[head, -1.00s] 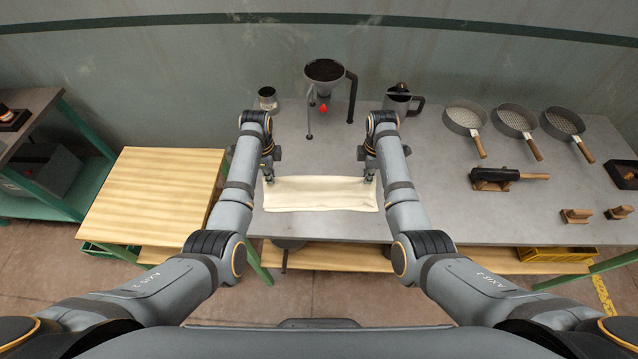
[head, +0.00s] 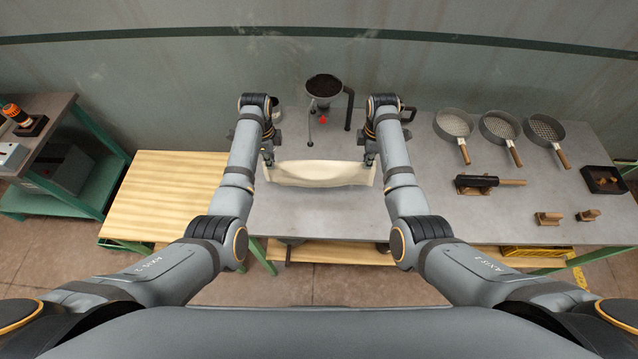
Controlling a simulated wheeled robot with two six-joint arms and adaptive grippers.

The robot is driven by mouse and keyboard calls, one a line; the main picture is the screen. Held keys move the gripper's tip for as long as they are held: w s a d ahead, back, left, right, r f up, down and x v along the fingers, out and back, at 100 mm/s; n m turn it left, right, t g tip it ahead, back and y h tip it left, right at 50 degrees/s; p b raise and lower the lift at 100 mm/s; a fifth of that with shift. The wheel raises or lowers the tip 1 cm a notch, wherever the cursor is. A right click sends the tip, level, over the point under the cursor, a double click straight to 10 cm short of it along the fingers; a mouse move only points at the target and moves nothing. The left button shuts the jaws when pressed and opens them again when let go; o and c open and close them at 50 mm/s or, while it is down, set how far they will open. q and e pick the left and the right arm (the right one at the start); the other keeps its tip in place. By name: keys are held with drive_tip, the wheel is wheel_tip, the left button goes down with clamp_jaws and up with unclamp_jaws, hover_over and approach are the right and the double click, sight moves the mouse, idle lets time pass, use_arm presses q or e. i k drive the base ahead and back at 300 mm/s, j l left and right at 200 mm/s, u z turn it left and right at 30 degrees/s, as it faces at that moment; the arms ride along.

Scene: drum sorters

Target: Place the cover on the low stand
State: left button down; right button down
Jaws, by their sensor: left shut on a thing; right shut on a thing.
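The cover, a cream cloth (head: 320,174), is stretched between my two grippers over the grey table. Its far edge is held at both corners and its middle sags slightly. My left gripper (head: 268,160) is shut on its left corner. My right gripper (head: 369,160) is shut on its right corner. A lower, wooden-topped stand (head: 170,190) is to the left of the grey table; its top is bare. My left arm hides part of its right edge.
On the grey table (head: 320,215) a hopper (head: 323,88) stands behind the cloth. Several sieve pans (head: 499,127), a dark cylinder tool (head: 482,183), wooden blocks (head: 548,218) and a dark tray (head: 603,180) are at right. A green-framed bench (head: 62,135) stands far left.

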sight(161, 193)
drive_tip(key=i+j, duration=0.1)
drive_tip(key=j, duration=0.6)
drive_tip(key=i+j, duration=0.1)
drive_tip(key=j, duration=0.6)
drive_tip(key=i+j, duration=0.1)
drive_tip(key=j, duration=1.35)
drive_tip(key=i+j+z, duration=0.1)
drive_tip(key=j, duration=0.6)
drive_tip(key=i, duration=0.05)
